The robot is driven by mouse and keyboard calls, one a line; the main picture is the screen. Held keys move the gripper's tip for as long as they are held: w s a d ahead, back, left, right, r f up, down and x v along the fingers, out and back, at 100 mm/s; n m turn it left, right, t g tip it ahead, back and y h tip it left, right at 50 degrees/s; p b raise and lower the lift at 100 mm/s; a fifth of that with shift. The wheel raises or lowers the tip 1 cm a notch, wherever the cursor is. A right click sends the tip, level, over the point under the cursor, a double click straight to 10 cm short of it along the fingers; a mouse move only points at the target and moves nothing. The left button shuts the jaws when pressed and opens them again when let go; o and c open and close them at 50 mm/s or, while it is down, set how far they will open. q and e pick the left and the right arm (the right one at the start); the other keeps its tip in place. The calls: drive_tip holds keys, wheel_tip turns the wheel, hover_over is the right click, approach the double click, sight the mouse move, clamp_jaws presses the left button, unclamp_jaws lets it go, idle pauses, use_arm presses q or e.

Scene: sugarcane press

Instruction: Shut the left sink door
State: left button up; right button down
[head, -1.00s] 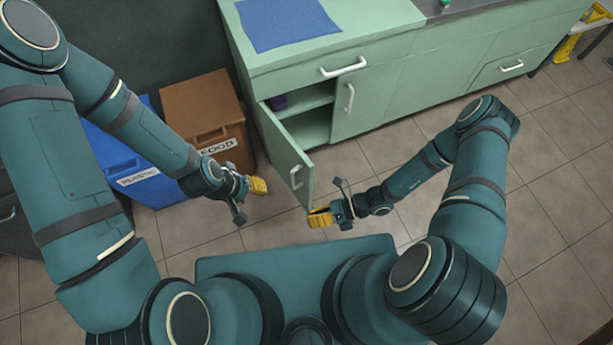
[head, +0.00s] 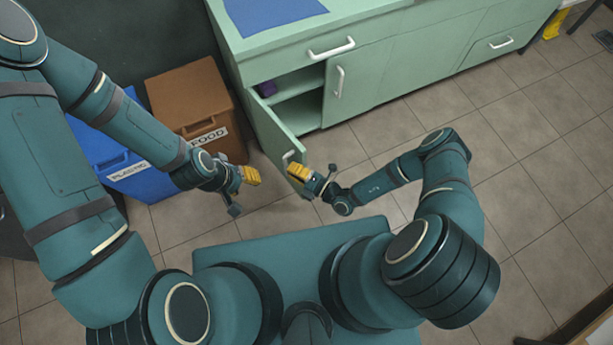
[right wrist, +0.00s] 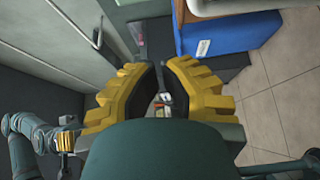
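The left sink door (head: 268,135) is a pale green cabinet door standing wide open, swung out toward me. Its white handle (head: 288,157) shows near the free edge. My right gripper (head: 300,172) is at the free end of the door, overlapping its lower part in the head view; I cannot tell if they touch. In the right wrist view its yellow fingers (right wrist: 158,85) are apart, with no held object clear between them. My left gripper (head: 249,175) is left of the door, in front of the bins; whether its fingers are parted is unclear.
The green cabinet (head: 400,70) has an open compartment with a shelf and a small purple item (head: 267,89). A brown food bin (head: 195,100) and a blue plastic bin (head: 125,170) stand left of the door. The tiled floor (head: 510,130) on the right is clear.

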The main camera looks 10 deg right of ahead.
sight(301, 161)
drive_tip(key=shift+w+d, duration=1.3)
drive_tip(key=shift+w, duration=0.05)
drive_tip(key=shift+d, duration=0.15)
